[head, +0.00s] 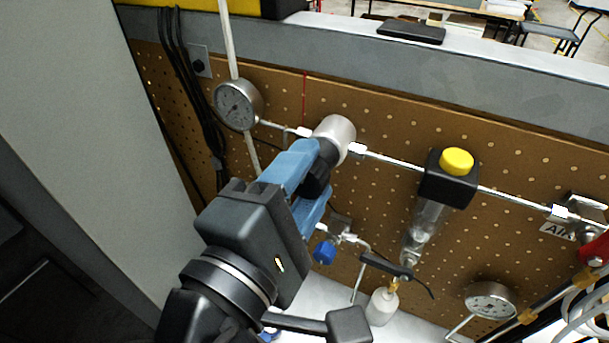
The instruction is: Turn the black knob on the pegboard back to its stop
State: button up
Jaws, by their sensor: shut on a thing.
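The black knob (320,170) sits on the front of a round silver regulator body (337,131) in the pipe line on the pegboard (375,185). My gripper (308,182) reaches up to it from the lower left, with its two blue fingers on either side of the knob. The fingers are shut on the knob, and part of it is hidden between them. The knob's turning angle cannot be read from this view.
A pressure gauge (238,105) is left of the regulator. A yellow-topped black filter unit (450,178) is to the right. A blue knob (325,251) and a small white bottle (382,306) are below. Another gauge (490,300) is lower right. Black cables (190,90) hang at the left.

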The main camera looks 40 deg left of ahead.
jog(key=shift+n, duration=1.6)
jog(key=o, duration=1)
jog(key=shift+o, duration=0.2)
jog(key=b+v, duration=0.1)
jog(key=v, duration=0.6)
jog(key=shift+s, duration=0.4)
jog(key=shift+d, duration=0.1)
